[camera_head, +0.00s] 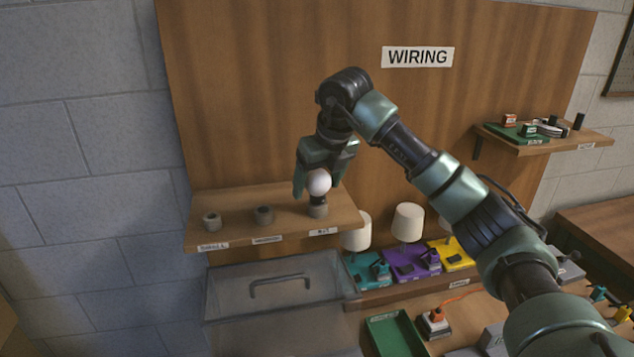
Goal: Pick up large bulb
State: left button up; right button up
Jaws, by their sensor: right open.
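The large bulb (319,182) is a white round globe with a dark base. It stands upright in a grey holder (317,211) at the right end of a wooden shelf (240,238). My right gripper (318,188) is above the shelf and points down, with its fingers apart on either side of the globe. I cannot tell whether either finger touches the bulb. My left gripper does not show.
Two empty-looking grey holders (211,220) (264,215) stand to the left on the same shelf. A clear lidded box (270,315) sits below. Lamps with white shades (408,222) stand on coloured bases at the lower right. A wooden wall panel (250,90) rises behind the shelf.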

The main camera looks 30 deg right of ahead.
jog(key=shift+s, duration=0.15)
jog(key=c, duration=1.2)
jog(key=shift+r, duration=0.1)
